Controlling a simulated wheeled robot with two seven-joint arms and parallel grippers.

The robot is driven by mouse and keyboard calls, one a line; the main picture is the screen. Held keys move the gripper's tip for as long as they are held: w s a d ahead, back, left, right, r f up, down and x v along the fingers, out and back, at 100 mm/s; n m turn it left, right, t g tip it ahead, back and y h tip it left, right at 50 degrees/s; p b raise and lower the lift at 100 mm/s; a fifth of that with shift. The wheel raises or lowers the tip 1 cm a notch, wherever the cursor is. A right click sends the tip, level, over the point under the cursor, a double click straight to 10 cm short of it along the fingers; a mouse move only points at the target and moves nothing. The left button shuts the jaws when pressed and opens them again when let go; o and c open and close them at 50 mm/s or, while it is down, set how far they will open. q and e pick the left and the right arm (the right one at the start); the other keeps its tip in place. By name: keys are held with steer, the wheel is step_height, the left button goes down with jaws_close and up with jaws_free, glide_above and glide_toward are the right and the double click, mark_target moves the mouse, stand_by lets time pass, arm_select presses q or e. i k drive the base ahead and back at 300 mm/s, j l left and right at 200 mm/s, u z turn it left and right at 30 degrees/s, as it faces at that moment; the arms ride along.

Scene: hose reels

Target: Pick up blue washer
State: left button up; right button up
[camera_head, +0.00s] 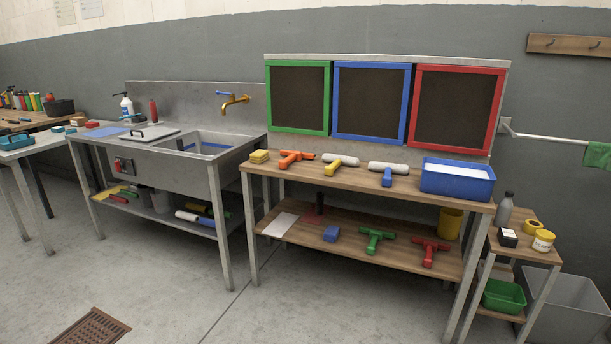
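The blue washer (387,178) lies on the wooden top of the workbench. It has a white roller-like sleeve and a blue handle that points toward the bench's front edge. A similar washer with a yellow handle (333,170) lies just to its left. A blue tub (457,181) stands to its right, a little apart. Neither of my grippers is in view.
Green (375,239) and red (429,249) T-shaped tools lie on the lower shelf. A steel sink (195,150) stands left. The floor in front is largely clear.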

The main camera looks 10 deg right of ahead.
mark_target(388, 169)
steer(key=i+z, duration=0.2)
steer(key=i, duration=0.3)
steer(key=i+j+z, duration=0.2)
steer(key=i, duration=0.25)
steer(key=i+j+z, duration=0.25)
steer(key=i, duration=0.25)
